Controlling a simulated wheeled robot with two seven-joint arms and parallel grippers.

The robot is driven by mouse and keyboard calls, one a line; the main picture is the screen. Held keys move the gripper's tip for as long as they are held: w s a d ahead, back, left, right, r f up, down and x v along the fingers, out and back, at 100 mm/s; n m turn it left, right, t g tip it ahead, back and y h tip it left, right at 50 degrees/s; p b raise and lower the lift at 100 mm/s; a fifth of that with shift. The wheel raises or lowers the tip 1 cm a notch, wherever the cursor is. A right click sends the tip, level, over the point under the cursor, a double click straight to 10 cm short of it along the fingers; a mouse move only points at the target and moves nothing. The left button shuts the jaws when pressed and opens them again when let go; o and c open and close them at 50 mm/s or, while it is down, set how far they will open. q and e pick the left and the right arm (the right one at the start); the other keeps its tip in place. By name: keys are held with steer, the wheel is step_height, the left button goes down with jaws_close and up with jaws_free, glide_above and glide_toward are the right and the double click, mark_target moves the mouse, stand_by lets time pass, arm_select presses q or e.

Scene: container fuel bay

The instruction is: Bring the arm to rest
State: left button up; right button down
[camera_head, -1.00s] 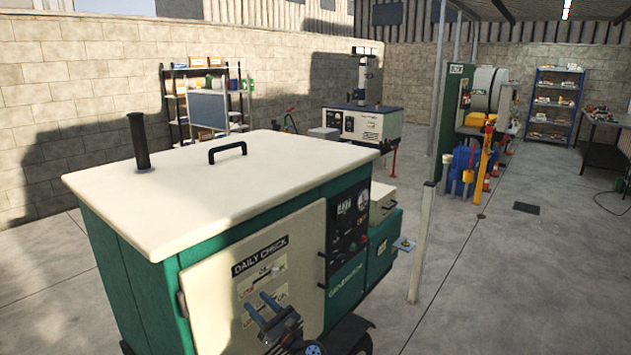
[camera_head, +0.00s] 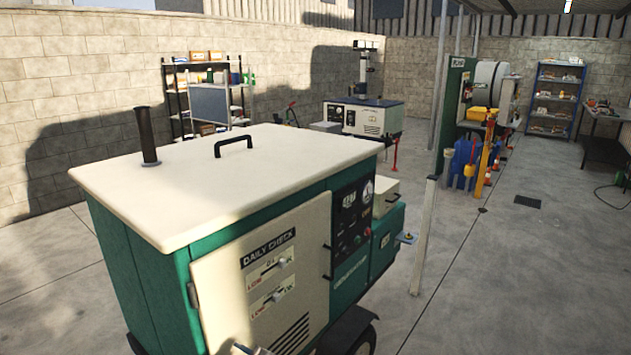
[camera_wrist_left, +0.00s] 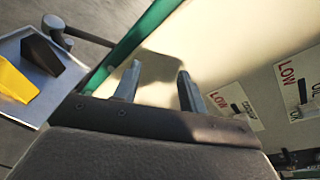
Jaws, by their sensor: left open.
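My left gripper (camera_wrist_left: 155,85) shows in the left wrist view with its two fingers apart and nothing between them. It is in front of the cream door (camera_wrist_left: 200,45) of the green generator. In the head view only a small, unclear part shows at the bottom edge, below the door (camera_head: 225,290). The door carries a "DAILY CHECK" label and two slider gauges (camera_head: 268,290). The generator (camera_head: 130,265) has a cream top with a black handle and a dark exhaust pipe. My right gripper is in neither view.
In the left wrist view, a grey tray (camera_wrist_left: 25,55) with a yellow item and a black item lies at the left. A grey post (camera_head: 424,235) stands right of the generator. Open concrete floor (camera_head: 510,290) lies further right. Shelves (camera_head: 190,100) stand at the back wall.

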arm_select(q)
steer(key=s+a+f+n+g+h, duration=0.15)
steer(key=s+f+n+h, duration=0.3)
steer(key=s, duration=0.45)
steer(key=s+a+f+n+g+h, duration=0.1)
steer(key=s+f+n+g+h, duration=0.3)
steer(key=s, duration=0.6)
steer(key=s+d+r+n+h, duration=0.15)
steer(key=s+n, duration=0.25)
steer(key=s, duration=0.4)
steer(key=s+r+n+h, duration=0.1)
steer(key=s+n+h, duration=0.25)
steer(key=s, duration=0.55)
steer(key=s+d+f+g, duration=0.1)
steer(key=s+f, duration=0.1)
steer(key=f, duration=1.8)
steer(key=s+d+f+g, duration=0.1)
steer(key=s+d+f, duration=0.1)
steer(key=f, duration=1.9)
steer(key=shift+s+d+f+n+g, duration=0.15)
steer(key=shift+s+f+n+g, duration=0.1)
steer(key=shift+s+n+g, duration=0.15)
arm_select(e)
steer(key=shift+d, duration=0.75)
